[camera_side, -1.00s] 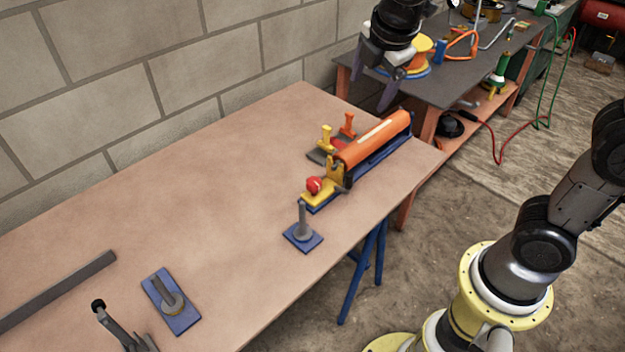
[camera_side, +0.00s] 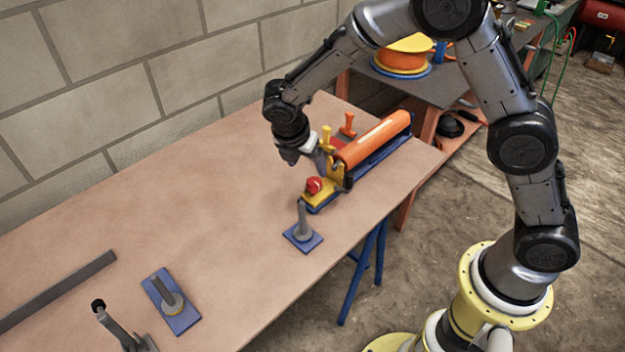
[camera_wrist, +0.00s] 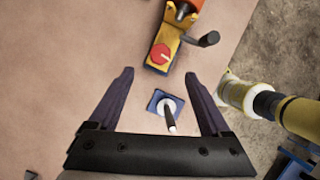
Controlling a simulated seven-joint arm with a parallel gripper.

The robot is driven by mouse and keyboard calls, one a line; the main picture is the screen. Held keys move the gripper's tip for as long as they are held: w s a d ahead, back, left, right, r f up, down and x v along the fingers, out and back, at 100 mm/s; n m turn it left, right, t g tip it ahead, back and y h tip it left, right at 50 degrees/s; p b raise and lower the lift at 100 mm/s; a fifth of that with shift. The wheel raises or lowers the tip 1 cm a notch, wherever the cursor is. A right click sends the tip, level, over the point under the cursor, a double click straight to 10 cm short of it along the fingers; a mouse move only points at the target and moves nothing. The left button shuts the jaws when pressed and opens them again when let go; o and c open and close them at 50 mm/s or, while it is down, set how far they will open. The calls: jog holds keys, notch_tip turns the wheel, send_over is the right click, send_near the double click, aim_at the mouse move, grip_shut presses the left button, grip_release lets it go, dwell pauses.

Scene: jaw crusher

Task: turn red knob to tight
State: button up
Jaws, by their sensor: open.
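The red knob (camera_side: 313,185) sits on the yellow front end (camera_side: 320,196) of the orange jaw crusher (camera_side: 375,138), near the table's right edge. In the wrist view the red knob (camera_wrist: 161,54) shows from above with a pale line across it, ahead of the fingertips. My gripper (camera_side: 305,160) is above the table, up and left of the knob and apart from it. In the wrist view my gripper (camera_wrist: 158,76) has its two fingers spread wide with nothing held between them. Any tight marking is too small to read.
A blue plate with an upright grey post (camera_side: 303,235) stands just in front of the crusher. Yellow (camera_side: 326,137) and orange (camera_side: 348,125) upright handles stand behind it. Another blue plate (camera_side: 172,301) and a grey bar (camera_side: 58,290) lie left. The table's middle is clear.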

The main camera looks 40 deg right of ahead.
aim_at(313, 182)
jog(key=x, duration=0.9)
jog(key=shift+f, duration=0.15)
grip_shut()
